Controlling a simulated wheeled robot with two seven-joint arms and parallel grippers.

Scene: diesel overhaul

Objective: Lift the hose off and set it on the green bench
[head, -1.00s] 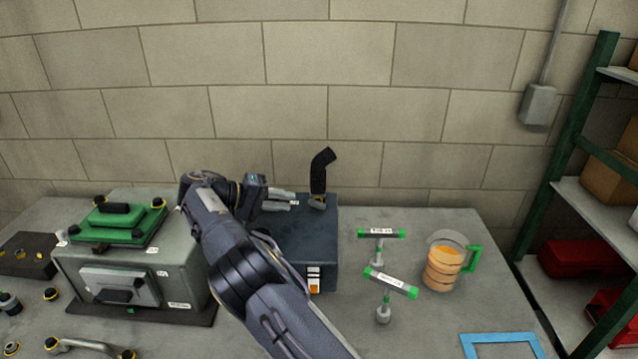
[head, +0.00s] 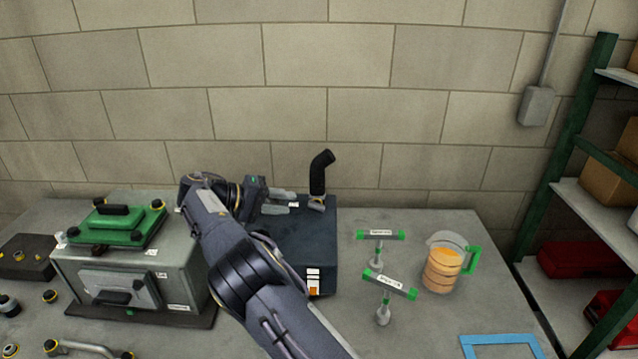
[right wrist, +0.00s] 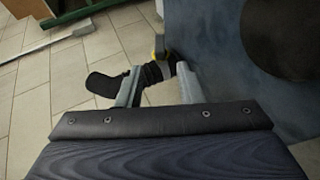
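The hose (head: 318,175) is a black elbow that stands upright at the back of a dark blue box (head: 310,240), its upper end bent to the right. A clamp shows at its foot. My right gripper (head: 292,202) is beside the hose's lower part, on its left, with its two fingers apart. In the right wrist view the black hose (right wrist: 105,84) shows beyond and between the spread fingers (right wrist: 160,82); I cannot tell whether they touch it. My left gripper is not in view. I cannot make out a green bench for certain.
A grey case with a green lid (head: 125,222) stands left of my arm. Two green-ended T-handled tools (head: 390,284) and a jug of orange liquid (head: 442,270) stand to the right. A blue frame (head: 500,342) lies in front. A green-posted shelf rack (head: 570,140) is at far right.

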